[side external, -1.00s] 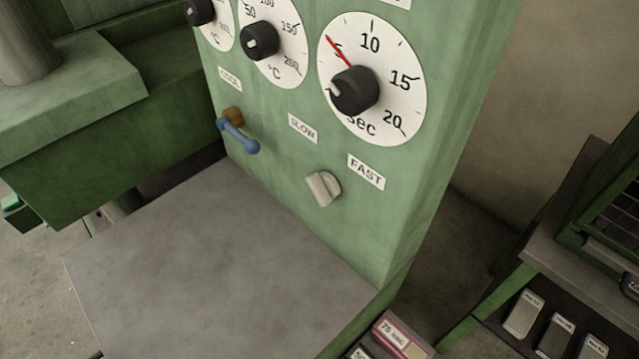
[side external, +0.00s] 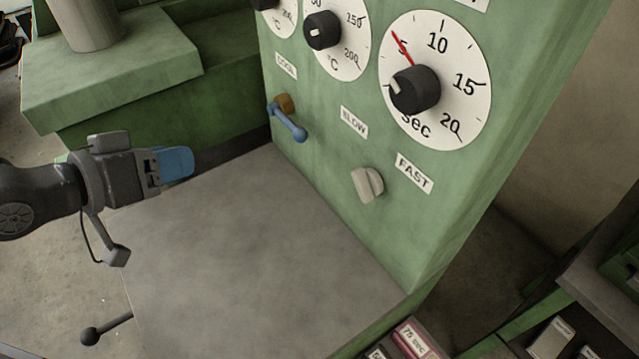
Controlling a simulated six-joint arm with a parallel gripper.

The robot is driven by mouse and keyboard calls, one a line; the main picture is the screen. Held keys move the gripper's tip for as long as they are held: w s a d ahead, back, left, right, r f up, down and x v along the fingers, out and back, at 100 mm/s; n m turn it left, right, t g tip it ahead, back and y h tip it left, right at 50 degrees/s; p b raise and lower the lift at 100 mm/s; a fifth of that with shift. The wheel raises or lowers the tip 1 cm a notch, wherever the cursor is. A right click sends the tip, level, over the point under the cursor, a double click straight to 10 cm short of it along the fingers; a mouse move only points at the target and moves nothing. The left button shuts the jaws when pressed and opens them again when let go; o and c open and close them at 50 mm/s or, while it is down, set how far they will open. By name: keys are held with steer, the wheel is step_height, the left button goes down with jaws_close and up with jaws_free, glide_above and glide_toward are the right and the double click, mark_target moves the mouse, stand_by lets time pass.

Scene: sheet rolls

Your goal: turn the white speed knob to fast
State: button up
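The white speed knob (side external: 367,184) is on the green panel, below and between the SLOW label (side external: 354,121) at its upper left and the FAST label (side external: 414,172) at its right. Its raised grip stands roughly upright with a slight tilt; I cannot clearly tell which label it points to. My gripper (side external: 178,163) is at the left, above the grey plate's left side, with blue fingertips pointing right toward the panel. It is well apart from the knob and touches nothing I can see. The fingers overlap in this view, so their opening is hidden.
A blue lever (side external: 289,122) sticks out from the panel between my gripper and the knob. Black dial knobs, including the seconds one (side external: 415,90), sit above. The grey plate (side external: 240,250) below is clear. A black-balled lever (side external: 92,335) is at lower left.

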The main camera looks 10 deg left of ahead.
steer(key=s+d+f+h, duration=0.2)
steer(key=d+f+h, duration=0.1)
steer(key=d, duration=0.5)
steer(key=t+h, duration=0.1)
steer(key=h, duration=0.2)
glide_toward(357, 188)
steer(key=x, duration=0.9)
steer(key=shift+d, duration=0.1)
jaws_close()
